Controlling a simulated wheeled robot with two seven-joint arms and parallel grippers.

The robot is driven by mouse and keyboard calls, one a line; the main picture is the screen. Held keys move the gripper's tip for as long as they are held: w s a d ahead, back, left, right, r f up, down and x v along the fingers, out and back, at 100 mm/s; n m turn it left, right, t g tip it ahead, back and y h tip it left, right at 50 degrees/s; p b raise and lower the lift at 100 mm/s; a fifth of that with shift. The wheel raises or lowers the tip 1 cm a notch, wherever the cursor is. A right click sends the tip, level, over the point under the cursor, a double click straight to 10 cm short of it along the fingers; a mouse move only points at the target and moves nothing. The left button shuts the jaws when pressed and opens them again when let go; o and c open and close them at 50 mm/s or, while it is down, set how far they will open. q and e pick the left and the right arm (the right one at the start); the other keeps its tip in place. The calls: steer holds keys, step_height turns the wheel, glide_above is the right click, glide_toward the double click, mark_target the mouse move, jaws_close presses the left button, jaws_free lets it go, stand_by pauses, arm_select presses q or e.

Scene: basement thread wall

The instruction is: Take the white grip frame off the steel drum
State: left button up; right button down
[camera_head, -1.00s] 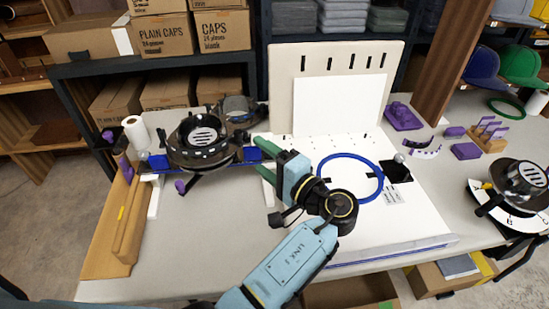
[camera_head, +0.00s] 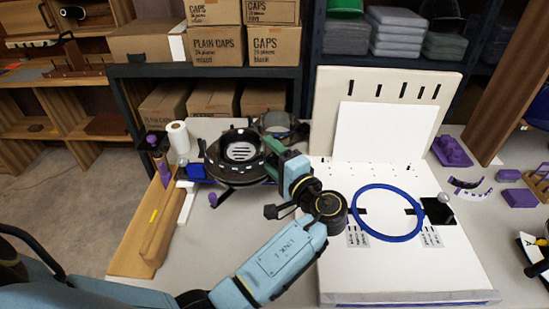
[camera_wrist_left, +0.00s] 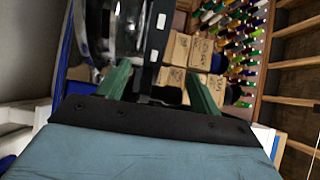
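The steel drum (camera_head: 222,168) stands at the back left of the table, a dark round body with a slotted pale disc in its middle. It is also at the upper left of the left wrist view (camera_wrist_left: 128,30). A dark band with white patches (camera_wrist_left: 154,55) runs beside the drum there; I cannot make out a separate white frame. My left gripper (camera_head: 268,157) is at the drum's right edge and partly covers it. In the wrist view its green fingers (camera_wrist_left: 157,74) are apart, with the band showing between them; contact is unclear. My right gripper is not in view.
A white board with a blue ring (camera_head: 358,222) lies right of the gripper, with an upright panel (camera_head: 330,115) behind. A paper roll (camera_head: 178,138) and wooden rail (camera_head: 150,235) are left of the drum. Boxes (camera_head: 215,45) fill shelves behind.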

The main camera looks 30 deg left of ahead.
arm_select(q)
steer(key=c, duration=1.2)
steer(key=shift+r+p, duration=2.65)
steer(key=shift+r, duration=0.4)
steer(key=shift+c, duration=0.2)
steer(key=shift+r, duration=0.1)
step_height(320, 180, up, 4)
steer(key=p, duration=0.3)
steer(key=shift+p, duration=0.3)
